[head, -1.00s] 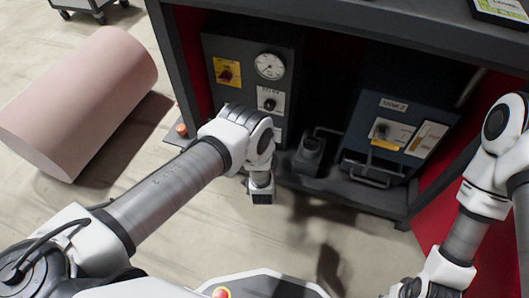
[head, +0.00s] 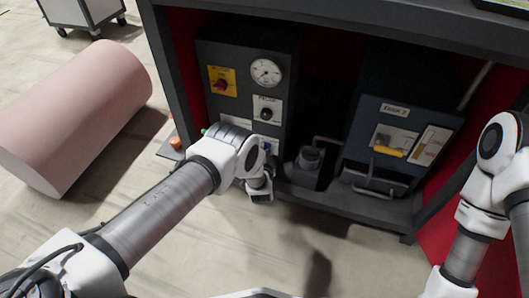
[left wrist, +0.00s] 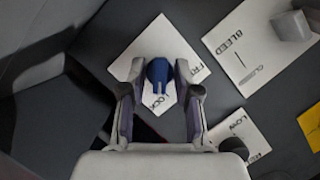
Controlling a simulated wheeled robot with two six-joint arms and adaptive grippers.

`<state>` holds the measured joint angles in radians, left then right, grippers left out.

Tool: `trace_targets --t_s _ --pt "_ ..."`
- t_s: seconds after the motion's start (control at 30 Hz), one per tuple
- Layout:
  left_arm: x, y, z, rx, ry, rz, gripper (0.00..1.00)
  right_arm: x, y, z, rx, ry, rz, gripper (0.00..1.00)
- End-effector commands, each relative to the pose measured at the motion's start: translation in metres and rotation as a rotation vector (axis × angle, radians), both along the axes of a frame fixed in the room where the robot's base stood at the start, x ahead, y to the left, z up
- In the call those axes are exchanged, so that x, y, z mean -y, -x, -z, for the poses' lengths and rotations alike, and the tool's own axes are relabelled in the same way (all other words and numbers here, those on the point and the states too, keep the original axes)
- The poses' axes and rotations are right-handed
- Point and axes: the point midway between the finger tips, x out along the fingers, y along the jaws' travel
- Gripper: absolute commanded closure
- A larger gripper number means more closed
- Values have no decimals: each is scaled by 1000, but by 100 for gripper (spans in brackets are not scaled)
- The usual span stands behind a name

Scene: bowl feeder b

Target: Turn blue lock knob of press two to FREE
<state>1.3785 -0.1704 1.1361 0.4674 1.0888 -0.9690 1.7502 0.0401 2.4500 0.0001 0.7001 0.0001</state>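The blue lock knob (left wrist: 160,70) sits on a white plate lettered LOCK and FR, the rest of that word being covered. Its narrow part points toward LOCK in the left wrist view. My left gripper (left wrist: 160,98) is open, with one finger on each side of the knob; I cannot tell whether they touch it. In the head view my left gripper (head: 260,188) is low in front of the left dark panel (head: 240,65), and the wrist hides part of the panel. My right gripper is out of view; only its arm shows at the right.
A grey knob (left wrist: 292,26) on a BLEED plate and a LOW plate (left wrist: 238,140) are near. The left panel carries a round gauge (head: 266,72) and a red switch (head: 219,85). A dark blue unit (head: 400,125) stands at right. A pink cylinder (head: 75,115) lies left.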

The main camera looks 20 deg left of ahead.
Motion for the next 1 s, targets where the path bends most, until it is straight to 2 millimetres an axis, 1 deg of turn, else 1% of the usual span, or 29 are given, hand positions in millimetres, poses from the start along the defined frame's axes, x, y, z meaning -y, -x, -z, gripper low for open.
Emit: trace_targets --t_s 0.27,0.47,0.67,1.0 --pt "0 0 0 0 8 0 100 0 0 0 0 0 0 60" --pt "-1 0 -1 -3 55 0 100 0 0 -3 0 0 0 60" --pt "-2 0 -2 -7 168 -2 100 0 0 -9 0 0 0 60" --pt "-2 0 -2 -17 469 -2 100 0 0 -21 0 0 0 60"
